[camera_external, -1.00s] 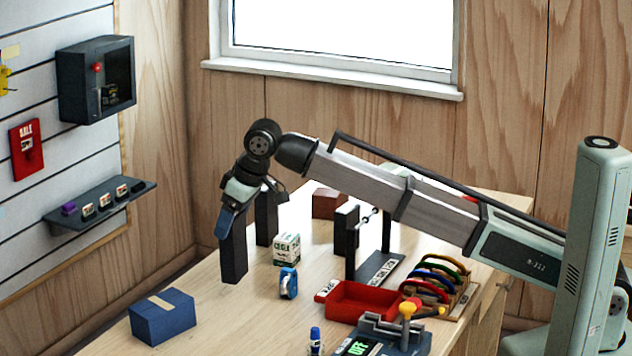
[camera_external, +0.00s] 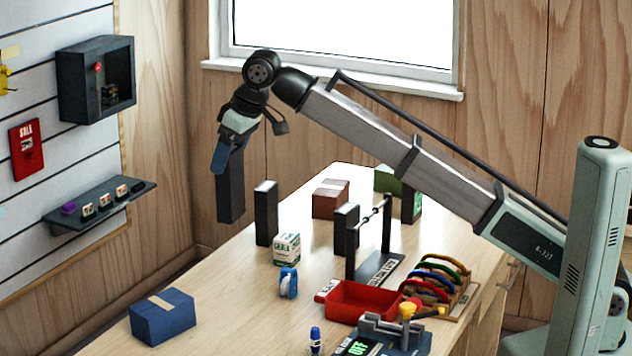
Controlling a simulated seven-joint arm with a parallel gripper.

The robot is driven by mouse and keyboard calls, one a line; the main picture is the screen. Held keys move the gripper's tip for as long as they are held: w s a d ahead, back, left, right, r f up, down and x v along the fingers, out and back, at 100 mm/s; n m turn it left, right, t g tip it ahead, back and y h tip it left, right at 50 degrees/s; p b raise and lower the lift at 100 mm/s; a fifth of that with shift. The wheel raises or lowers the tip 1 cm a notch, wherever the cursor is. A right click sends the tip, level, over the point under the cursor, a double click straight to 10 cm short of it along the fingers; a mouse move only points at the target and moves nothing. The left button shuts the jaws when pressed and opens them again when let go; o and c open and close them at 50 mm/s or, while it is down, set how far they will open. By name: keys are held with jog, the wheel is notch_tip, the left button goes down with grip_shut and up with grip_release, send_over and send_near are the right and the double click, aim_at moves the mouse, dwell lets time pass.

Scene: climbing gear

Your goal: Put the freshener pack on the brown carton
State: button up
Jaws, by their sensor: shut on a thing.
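My gripper (camera_external: 226,163) is at the upper left of the table, pointing down, shut on a tall dark pack (camera_external: 231,198). I take this for the freshener pack; no label on it can be read. It hangs upright and clear of the tabletop, with its top partly hidden by the fingers. The brown carton (camera_external: 329,203) sits at the back of the table, to the right of my gripper and apart from it. Its top shows bare.
A tall black block (camera_external: 266,215) stands between my gripper and the carton. Nearby are a white-green box (camera_external: 287,249), blue tape roll (camera_external: 288,283), black stand (camera_external: 375,265), green box (camera_external: 387,180) and red tray (camera_external: 362,301). A blue carton (camera_external: 162,318) sits front left.

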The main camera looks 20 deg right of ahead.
jog(key=r, duration=0.3)
jog(key=shift+w+d, duration=0.2)
jog(key=shift+w, duration=0.2)
jog(key=w+d+m, duration=0.1)
jog(key=w+d, duration=3.4)
jog(key=w, duration=0.3)
notch_tip(320, 180, down, 15)
jog(key=shift+s+f, duration=0.15)
jog(key=shift+s, duration=0.15)
jog(key=shift+f, duration=0.15)
jog(key=o, duration=1.3)
jog(key=shift+o, duration=0.2)
